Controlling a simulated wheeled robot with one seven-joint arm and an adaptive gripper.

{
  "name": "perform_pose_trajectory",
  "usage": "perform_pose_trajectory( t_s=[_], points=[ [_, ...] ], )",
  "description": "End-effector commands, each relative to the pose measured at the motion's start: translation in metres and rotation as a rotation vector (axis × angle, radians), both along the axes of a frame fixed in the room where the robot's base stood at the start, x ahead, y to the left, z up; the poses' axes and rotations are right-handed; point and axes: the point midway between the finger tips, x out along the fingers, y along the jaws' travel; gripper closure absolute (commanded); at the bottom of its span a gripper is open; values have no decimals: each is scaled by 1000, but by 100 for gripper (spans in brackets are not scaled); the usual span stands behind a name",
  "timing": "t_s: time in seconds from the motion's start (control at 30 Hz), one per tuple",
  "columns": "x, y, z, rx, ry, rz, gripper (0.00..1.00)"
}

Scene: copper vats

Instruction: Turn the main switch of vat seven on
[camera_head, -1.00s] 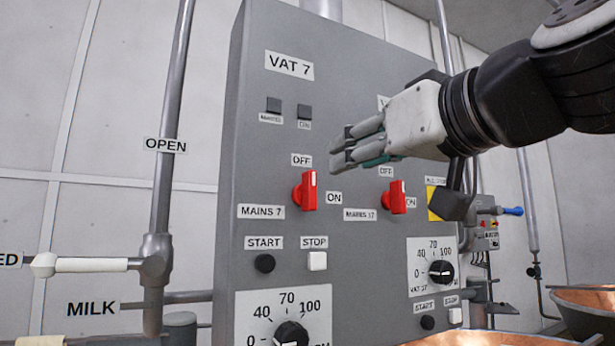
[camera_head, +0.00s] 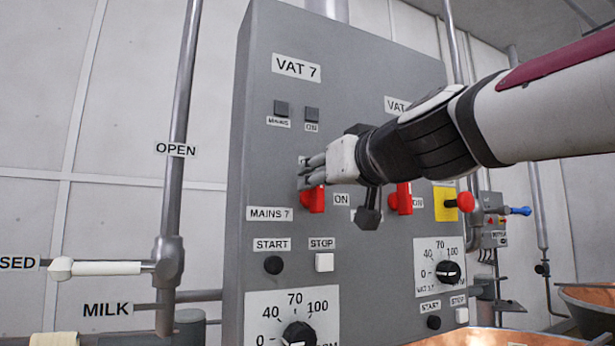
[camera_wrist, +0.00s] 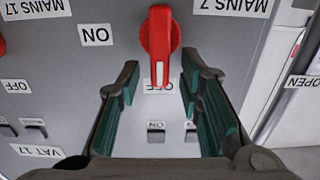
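The red main switch of vat seven (camera_head: 314,199) is on the grey panel, above and right of its MAINS 7 label. The wrist view is upside down. There the red switch (camera_wrist: 159,45) has its white line pointing at the OFF label (camera_wrist: 160,87); the ON label (camera_wrist: 96,35) is to its left. My gripper (camera_wrist: 160,68) is open, its green-padded fingers one on each side of the switch's pointer end, with gaps visible. In the head view my gripper (camera_head: 308,178) is at the switch's upper part and hides its OFF label.
The vat 17 main switch (camera_head: 403,198) is to the right, partly behind my gripper. A red emergency button (camera_head: 465,202) on yellow is farther right. START (camera_head: 273,265) and STOP (camera_head: 324,262) buttons and a dial (camera_head: 298,336) are below. A pipe with a white handle (camera_head: 103,268) is left.

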Motion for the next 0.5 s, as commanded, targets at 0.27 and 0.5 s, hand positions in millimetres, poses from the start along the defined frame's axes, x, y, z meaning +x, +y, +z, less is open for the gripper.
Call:
perform_pose_trajectory(
  t_s=[0.27, 0.5],
  points=[
    [0, 0, 0, 0, 0, 0, 100],
    [0, 0, 0, 4, 2, 0, 100]
  ],
)
